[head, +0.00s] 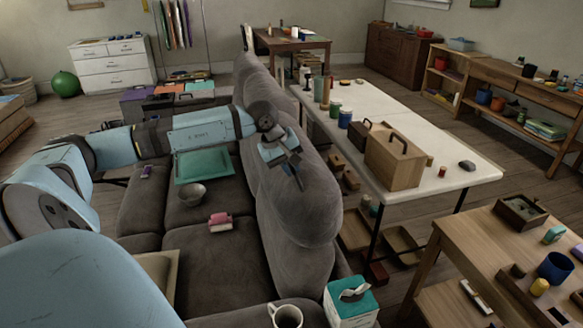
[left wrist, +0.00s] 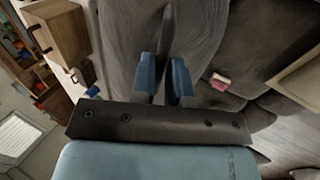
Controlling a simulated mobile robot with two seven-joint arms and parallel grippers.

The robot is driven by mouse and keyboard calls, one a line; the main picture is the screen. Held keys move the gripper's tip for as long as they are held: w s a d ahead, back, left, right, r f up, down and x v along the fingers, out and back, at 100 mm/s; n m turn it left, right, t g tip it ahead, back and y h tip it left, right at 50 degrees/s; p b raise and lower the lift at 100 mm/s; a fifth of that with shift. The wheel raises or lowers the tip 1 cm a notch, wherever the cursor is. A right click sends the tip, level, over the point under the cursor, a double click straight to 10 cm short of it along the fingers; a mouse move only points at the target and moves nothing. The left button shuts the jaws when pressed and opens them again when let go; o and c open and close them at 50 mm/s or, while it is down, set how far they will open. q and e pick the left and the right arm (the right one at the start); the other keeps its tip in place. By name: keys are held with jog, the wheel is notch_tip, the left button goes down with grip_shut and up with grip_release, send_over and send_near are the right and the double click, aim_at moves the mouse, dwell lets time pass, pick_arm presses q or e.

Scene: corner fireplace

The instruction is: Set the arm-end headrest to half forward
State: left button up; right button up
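The grey sofa's near-end back cushion, with its rounded headrest (head: 308,195), stands beside the sofa arm that bears a mug. My left gripper (head: 291,166) is at the top of the sofa back, at the far side of this headrest. In the left wrist view, the gripper's two blue fingers (left wrist: 164,76) stand a little apart. A thin dark grey edge (left wrist: 168,28) runs up between them. Whether they clamp it is unclear. The grey upholstery also fills the middle of that view. The headrest's tilt is hard to judge. My right gripper is out of view.
A white mug (head: 287,316) and a tissue box (head: 351,303) are at the near end. A bowl (head: 192,194) and pink object (head: 220,222) lie on the seat. Behind the sofa back, a white table (head: 440,150) bears a wooden box (head: 394,160).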

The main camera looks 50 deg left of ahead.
pick_arm(q)
jog(key=o, duration=0.4)
jog(key=shift+c, duration=0.2)
jog(key=shift+s+a, duration=0.1)
jog(key=b+v, duration=0.1)
jog(key=v, duration=1.2)
jog(key=shift+s+r+b, duration=0.25)
jog(key=shift+r+b, duration=0.05)
jog(key=shift+b, duration=0.05)
jog(key=shift+a, duration=0.1)
jog(key=shift+f, duration=0.1)
